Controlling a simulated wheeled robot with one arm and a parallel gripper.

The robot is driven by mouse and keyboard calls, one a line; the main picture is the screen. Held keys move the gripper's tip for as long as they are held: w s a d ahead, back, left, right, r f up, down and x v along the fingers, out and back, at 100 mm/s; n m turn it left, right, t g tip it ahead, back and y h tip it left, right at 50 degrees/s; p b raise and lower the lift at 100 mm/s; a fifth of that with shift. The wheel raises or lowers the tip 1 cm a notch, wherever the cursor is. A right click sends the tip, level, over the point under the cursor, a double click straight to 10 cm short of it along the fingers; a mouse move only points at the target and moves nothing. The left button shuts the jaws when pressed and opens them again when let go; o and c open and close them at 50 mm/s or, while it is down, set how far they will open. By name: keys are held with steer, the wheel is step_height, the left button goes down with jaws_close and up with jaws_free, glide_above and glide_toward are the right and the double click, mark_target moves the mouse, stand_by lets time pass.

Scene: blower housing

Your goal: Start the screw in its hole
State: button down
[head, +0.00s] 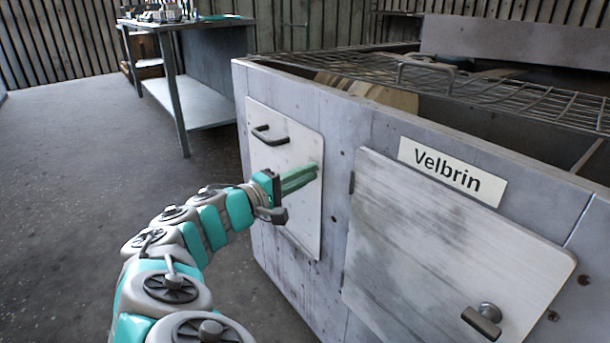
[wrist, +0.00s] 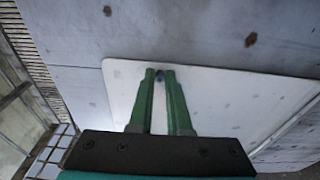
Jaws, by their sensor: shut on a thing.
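My gripper (head: 316,169) reaches its green fingers to the right edge of a white panel with a dark handle (head: 268,136) on the grey housing's front. In the wrist view the fingertips (wrist: 159,73) are close together near the edge of the white panel (wrist: 225,105). A small dark spot between the tips, most likely the screw (wrist: 159,78), is held there. It is too small to show its tilt, or whether it touches the panel. The hole cannot be made out; the fingertips cover that area. The screw is hidden in the head view.
The grey housing (head: 340,120) has a wire rack (head: 500,95) on top. A second door (head: 440,245) with a knob and a "Velbrin" label (head: 452,171) are to the right. A metal table (head: 215,100) stands at the back left. The floor on the left is clear.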

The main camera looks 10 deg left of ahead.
steer(key=shift+c, duration=1.5)
jaws_free()
steer(key=shift+w, duration=0.1)
steer(key=v, duration=0.8)
steer(key=shift+w+a, duration=0.3)
steer(key=shift+a, duration=0.05)
